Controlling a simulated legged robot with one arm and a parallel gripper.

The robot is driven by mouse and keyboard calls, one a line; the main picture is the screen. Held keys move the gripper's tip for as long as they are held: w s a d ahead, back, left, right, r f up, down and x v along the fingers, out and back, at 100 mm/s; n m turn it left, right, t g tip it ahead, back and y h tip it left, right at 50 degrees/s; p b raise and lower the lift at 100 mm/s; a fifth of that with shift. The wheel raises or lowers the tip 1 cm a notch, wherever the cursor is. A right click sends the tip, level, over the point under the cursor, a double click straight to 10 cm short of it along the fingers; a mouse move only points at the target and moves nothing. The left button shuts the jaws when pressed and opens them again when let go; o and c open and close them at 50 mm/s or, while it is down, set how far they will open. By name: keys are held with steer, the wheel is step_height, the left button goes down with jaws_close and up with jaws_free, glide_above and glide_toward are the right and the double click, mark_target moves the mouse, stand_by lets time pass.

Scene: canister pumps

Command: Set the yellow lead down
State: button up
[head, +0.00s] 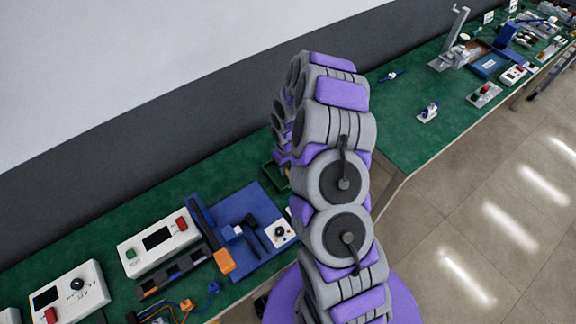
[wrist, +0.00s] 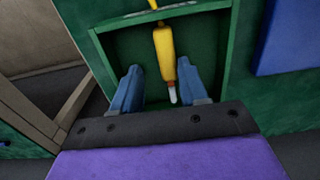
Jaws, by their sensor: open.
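The yellow lead (wrist: 165,50) shows in the wrist view, a yellow handle with a pale and red tip pointing toward my gripper. It lies over or in a green tray (wrist: 228,50), and I cannot tell whether it touches the tray floor. My gripper (wrist: 154,86) is open, with its two blue fingers apart on either side of the lead's lower part. In the head view my arm hides most of the green tray (head: 270,177) and all of the lead.
A blue fixture plate (head: 228,207) and a white box with a red button (head: 158,243) stand left of my arm on the green bench. Another white box (head: 68,292) sits farther left. Past a gap, a second green bench (head: 400,135) holds several small devices.

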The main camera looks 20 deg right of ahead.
steer(key=shift+a+r, duration=0.1)
steer(key=shift+a, duration=0.6)
steer(key=shift+a+r, duration=0.2)
steer(key=shift+a, duration=0.05)
steer(key=shift+a+r, duration=0.1)
steer(key=shift+r, duration=0.25)
steer(key=s+a+r+p, duration=0.1)
steer(key=s+a+r, duration=0.15)
steer(key=r, duration=0.75)
steer(key=s+a+r+p, duration=0.1)
steer(key=s+r, duration=0.2)
steer(key=r, duration=0.8)
steer(key=s+a+r, duration=0.2)
steer(key=s+r, duration=0.2)
steer(key=s, duration=0.5)
steer(key=s+a+r+m+g, duration=0.1)
steer(key=s+r, duration=0.3)
steer(key=s, duration=0.6)
steer(key=s+a+r+m, duration=0.1)
steer(key=s+a+r, duration=0.2)
steer(key=s, duration=0.6)
step_height(320, 180, up, 2)
steer(key=shift+s+r+g, duration=0.1)
steer(key=shift+s+g, duration=0.25)
steer(key=shift+g, duration=0.05)
steer(key=shift+d, duration=0.1)
